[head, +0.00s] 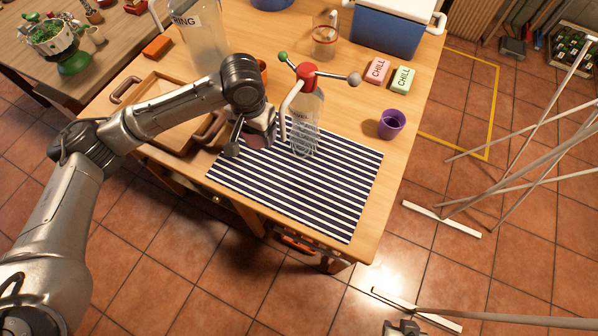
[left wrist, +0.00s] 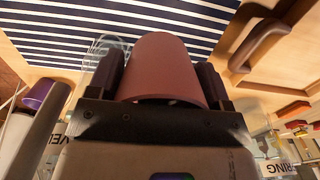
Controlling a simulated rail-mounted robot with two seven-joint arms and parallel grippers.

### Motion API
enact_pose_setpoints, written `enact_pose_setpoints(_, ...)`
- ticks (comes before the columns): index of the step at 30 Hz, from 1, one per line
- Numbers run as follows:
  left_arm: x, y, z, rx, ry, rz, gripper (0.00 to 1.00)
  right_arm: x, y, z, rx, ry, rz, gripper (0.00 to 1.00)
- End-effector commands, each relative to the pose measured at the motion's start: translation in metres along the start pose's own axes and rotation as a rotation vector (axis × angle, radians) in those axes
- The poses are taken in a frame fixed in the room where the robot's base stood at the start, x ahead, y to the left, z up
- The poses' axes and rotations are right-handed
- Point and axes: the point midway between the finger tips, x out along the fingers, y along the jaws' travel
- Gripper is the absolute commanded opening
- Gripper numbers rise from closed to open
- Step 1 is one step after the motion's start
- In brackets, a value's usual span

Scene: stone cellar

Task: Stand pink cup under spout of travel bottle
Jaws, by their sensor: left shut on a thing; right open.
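The travel bottle (head: 305,115) is clear with a red cap and stands on the striped mat. Its pale spout (head: 291,98) bends down on the bottle's left side. My left gripper (head: 256,137) is just left of the spout, low over the mat's back left part. It is shut on the pink cup (left wrist: 165,68), whose dusky pink side shows between the fingers in the left wrist view. In the head view the cup is mostly hidden by the gripper. My right gripper (head: 402,328) shows only as a small part at the bottom edge; its fingers are cut off.
The striped mat (head: 330,195) is clear in front. A purple cup (head: 391,124) and two CHILL boxes (head: 377,70) (head: 402,79) stand to the right. A wooden tray (head: 160,95) lies left, under my arm. A clear dispenser (head: 200,35) and a blue cooler (head: 385,32) stand behind.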

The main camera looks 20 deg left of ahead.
Motion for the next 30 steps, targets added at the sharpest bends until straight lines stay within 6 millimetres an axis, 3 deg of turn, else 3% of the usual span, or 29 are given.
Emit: enact_pose_setpoints(30,0.113,-0.002,-0.002,0.002,-0.001,-0.002,0.50,0.046,-0.005,0.013,0.011,0.005,-0.008,0.43)
